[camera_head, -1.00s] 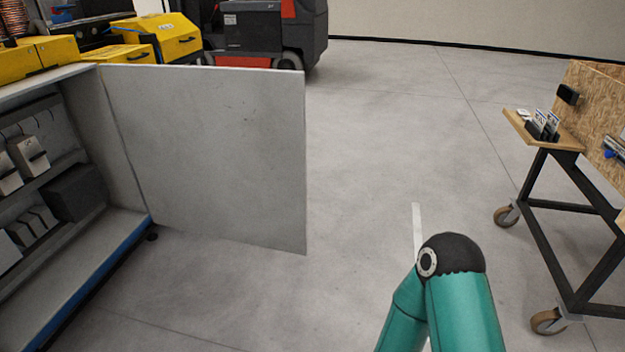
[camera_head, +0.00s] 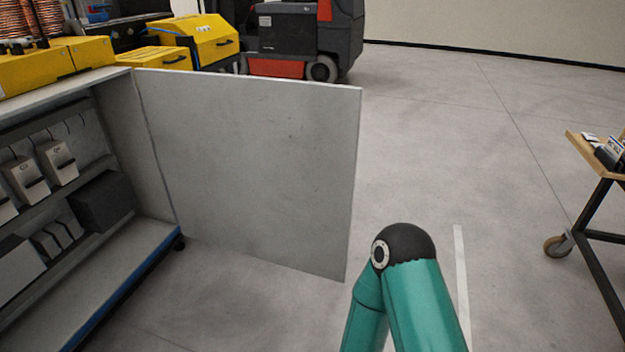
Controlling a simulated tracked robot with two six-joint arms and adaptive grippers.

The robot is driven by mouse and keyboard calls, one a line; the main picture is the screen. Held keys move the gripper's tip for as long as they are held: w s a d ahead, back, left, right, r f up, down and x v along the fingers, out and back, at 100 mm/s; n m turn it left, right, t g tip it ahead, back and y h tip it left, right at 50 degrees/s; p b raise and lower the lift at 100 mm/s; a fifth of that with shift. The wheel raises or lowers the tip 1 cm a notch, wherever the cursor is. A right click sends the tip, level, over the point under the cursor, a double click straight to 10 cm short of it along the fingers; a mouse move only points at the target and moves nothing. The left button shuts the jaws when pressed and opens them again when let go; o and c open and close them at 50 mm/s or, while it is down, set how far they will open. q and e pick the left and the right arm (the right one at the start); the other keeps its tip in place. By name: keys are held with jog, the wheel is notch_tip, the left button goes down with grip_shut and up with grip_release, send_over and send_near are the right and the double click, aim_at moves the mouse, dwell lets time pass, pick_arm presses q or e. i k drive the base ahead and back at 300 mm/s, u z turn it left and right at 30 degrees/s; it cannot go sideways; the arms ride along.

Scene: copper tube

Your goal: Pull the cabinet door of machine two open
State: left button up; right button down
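The cabinet door (camera_head: 250,170) is a flat grey panel that stands wide open, swung out to the right from its hinge edge on the cabinet (camera_head: 118,283). The inside of the cabinet shows at the left, with grey boxes on its shelves. One of my arms, teal with a dark joint cap, comes up from the bottom edge right of centre, below and in front of the door's lower free corner. I cannot tell whether it touches the door. Neither gripper is in view.
A wheeled cart (camera_head: 598,190) with a wooden top stands at the right. Yellow machine parts (camera_head: 200,38) sit on and behind the cabinet. A dark grey and red vehicle (camera_head: 290,40) stands at the back. The floor between door and cart is clear.

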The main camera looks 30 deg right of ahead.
aim_at(263, 168)
jog(key=z, duration=0.05)
jog(key=i, duration=1.05)
jog(key=z, duration=0.45)
